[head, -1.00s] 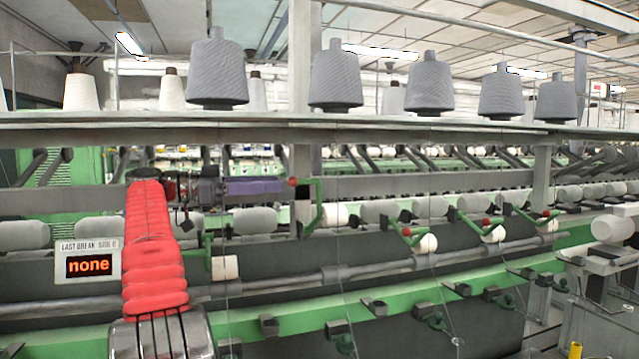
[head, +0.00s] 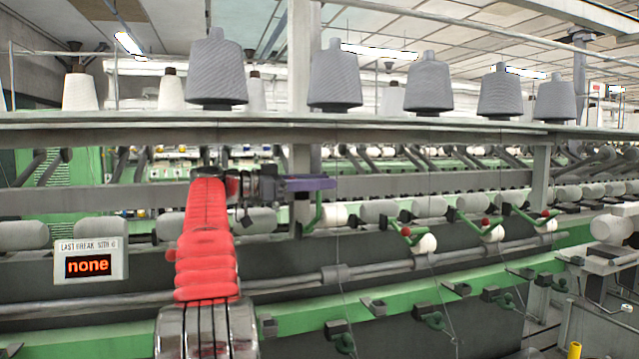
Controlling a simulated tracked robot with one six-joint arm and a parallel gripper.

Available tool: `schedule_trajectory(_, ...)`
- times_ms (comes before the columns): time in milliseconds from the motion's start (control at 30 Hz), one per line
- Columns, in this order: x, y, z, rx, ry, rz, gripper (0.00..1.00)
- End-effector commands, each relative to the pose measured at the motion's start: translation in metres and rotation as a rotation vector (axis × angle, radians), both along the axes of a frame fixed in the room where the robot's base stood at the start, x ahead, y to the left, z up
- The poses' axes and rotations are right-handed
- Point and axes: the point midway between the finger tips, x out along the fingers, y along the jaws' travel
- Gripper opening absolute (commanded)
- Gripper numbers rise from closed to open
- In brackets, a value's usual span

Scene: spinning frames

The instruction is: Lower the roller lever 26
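A green roller lever (head: 317,216) stands raised near the middle of the head view, at the right of my arm. Its red knob is hidden behind my gripper. No number is readable on it, so I cannot confirm it is 26. My gripper (head: 309,184), with purple fingers, is at the top of this lever and overlaps it in the picture. I cannot tell whether it touches the knob. The fingers are seen side-on, and their gap does not show.
Further right, more green levers with red knobs (head: 407,231) sit lower, by white rollers. A grey shelf (head: 400,130) with grey yarn cones (head: 335,78) runs above my gripper. A sign (head: 90,262) reads "none". A green rail (head: 300,318) runs below.

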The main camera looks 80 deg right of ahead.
Motion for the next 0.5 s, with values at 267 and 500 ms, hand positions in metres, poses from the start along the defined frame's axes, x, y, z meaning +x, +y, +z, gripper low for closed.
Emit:
schedule_trajectory(267,-0.0005,-0.0005,-0.0001,0.000,0.000,0.000,0.30)
schedule_trajectory(500,-0.0003,-0.0003,-0.0001,0.000,0.000,0.001,0.13)
